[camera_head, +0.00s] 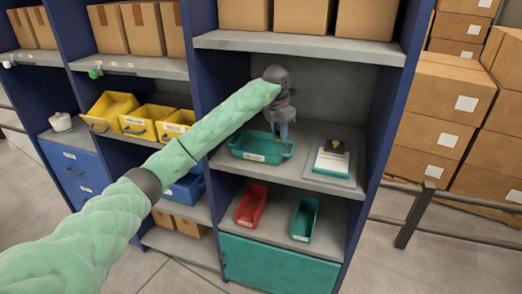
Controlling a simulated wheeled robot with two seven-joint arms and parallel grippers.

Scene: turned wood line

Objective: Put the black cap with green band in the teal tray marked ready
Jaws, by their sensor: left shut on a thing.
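A teal tray (238,150) with a white label on its front stands on the middle shelf of the right-hand bay; the label is too small to read. My left gripper (284,140) points down over the right part of this tray. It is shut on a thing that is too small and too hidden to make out. I cannot pick out the black cap with green band in this view. My right gripper is not in view.
Right of the tray lies a grey board (326,180) with a white sheet and a black-and-yellow object (335,146). Below are a red bin (252,206) and a smaller teal bin (304,218). Blue uprights and the shelf above (300,46) bound the bay.

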